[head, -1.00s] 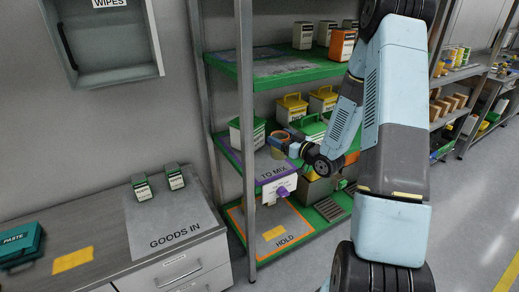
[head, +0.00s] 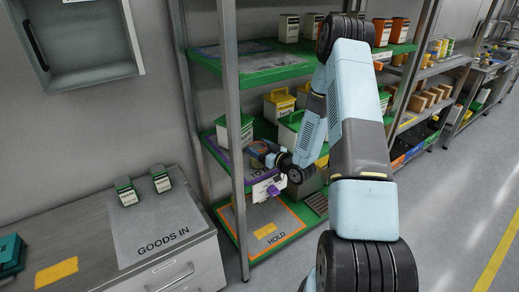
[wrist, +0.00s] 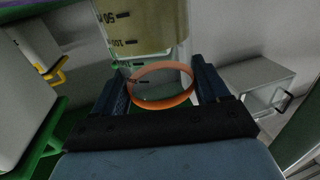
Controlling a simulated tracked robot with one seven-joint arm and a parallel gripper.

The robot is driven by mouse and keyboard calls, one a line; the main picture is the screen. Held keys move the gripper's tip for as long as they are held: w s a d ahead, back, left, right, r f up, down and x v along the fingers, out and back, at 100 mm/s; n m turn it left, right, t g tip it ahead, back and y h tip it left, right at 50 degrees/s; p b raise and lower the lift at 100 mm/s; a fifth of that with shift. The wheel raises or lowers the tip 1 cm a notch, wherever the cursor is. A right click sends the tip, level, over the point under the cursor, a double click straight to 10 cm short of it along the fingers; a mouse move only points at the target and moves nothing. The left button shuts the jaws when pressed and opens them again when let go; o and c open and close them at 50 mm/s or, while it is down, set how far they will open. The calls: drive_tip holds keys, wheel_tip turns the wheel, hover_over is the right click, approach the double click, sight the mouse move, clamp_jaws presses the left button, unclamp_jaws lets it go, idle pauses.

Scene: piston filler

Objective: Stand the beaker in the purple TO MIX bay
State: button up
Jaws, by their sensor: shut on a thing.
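My gripper (wrist: 160,92) is shut on the beaker (wrist: 145,32), one dark finger on each side of it. The beaker is clear with black scale marks, a tan part and an orange ring (wrist: 163,104) between the fingers. In the head view, my gripper (head: 258,151) reaches between the rack posts at the middle shelf, over the purple TO MIX bay (head: 213,146). The bay's label on the shelf front is partly covered by my wrist. I cannot tell whether the beaker's base touches the shelf.
A rack post (head: 234,120) stands just left of my gripper. A white-and-green box (head: 222,134) and green-lidded and yellow-lidded boxes (head: 279,104) stand behind it. The orange-edged HOLD bay (head: 262,232) is below. The GOODS IN counter (head: 150,225) is at left.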

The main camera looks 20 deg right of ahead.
drive_tip(key=shift+a+f, duration=0.15)
drive_tip(key=shift+f, duration=0.05)
drive_tip(key=o, duration=1.6)
